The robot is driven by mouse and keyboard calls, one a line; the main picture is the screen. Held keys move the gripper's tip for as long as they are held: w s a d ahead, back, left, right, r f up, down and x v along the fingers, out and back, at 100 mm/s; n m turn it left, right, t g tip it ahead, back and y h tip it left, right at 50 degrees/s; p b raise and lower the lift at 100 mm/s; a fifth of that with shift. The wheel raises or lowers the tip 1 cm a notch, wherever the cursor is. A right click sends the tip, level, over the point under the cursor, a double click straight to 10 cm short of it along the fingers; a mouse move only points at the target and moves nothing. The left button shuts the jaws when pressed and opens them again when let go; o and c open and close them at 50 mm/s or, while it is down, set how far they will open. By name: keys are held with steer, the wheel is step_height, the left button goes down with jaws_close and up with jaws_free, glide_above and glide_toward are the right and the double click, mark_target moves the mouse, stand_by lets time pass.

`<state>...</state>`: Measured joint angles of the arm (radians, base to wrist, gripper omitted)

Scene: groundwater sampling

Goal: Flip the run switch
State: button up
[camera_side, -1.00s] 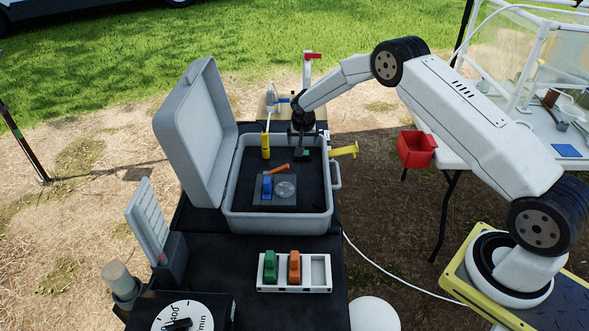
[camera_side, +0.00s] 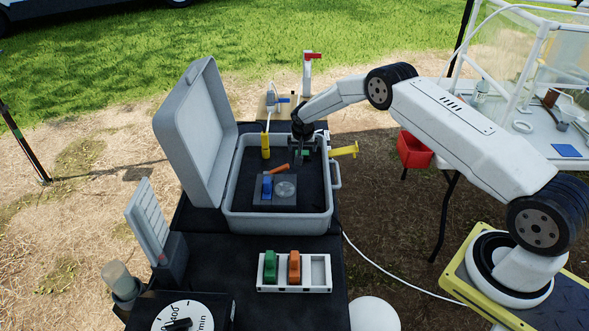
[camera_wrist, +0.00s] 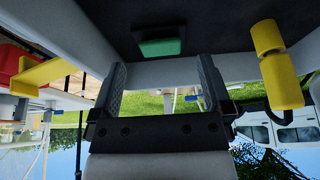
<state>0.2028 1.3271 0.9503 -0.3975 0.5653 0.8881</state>
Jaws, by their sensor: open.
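My gripper (camera_side: 299,160) points down inside the open grey case (camera_side: 278,224), near its back wall. In the wrist view its two dark fingers (camera_wrist: 162,66) stand apart with nothing between them. A green rocker-like block (camera_wrist: 160,47), likely the run switch, sits on a dark base on the case's black panel, just beyond the fingertips. In the side view the green block (camera_side: 305,153) shows beside the gripper, partly hidden by it. I cannot see any contact, and its on or off position cannot be told.
An orange lever (camera_side: 279,168) and a blue handle (camera_side: 267,187) lie close in front. A yellow cylinder (camera_side: 265,145) stands left, and a yellow handle (camera_side: 344,150) juts out right. The raised lid (camera_side: 196,140) bounds the left. A white rack (camera_side: 318,272) stands in front.

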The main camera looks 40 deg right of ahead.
mark_target(303, 152)
steer(key=shift+x, duration=1.6)
steer(key=c, duration=1.2)
steer(key=shift+d, duration=0.1)
steer(key=shift+s+t+y, duration=0.1)
steer(key=shift+t+y, duration=0.2)
steer(key=shift+t, duration=0.1)
steer(key=o, duration=1.2)
steer(key=shift+r, duration=0.2)
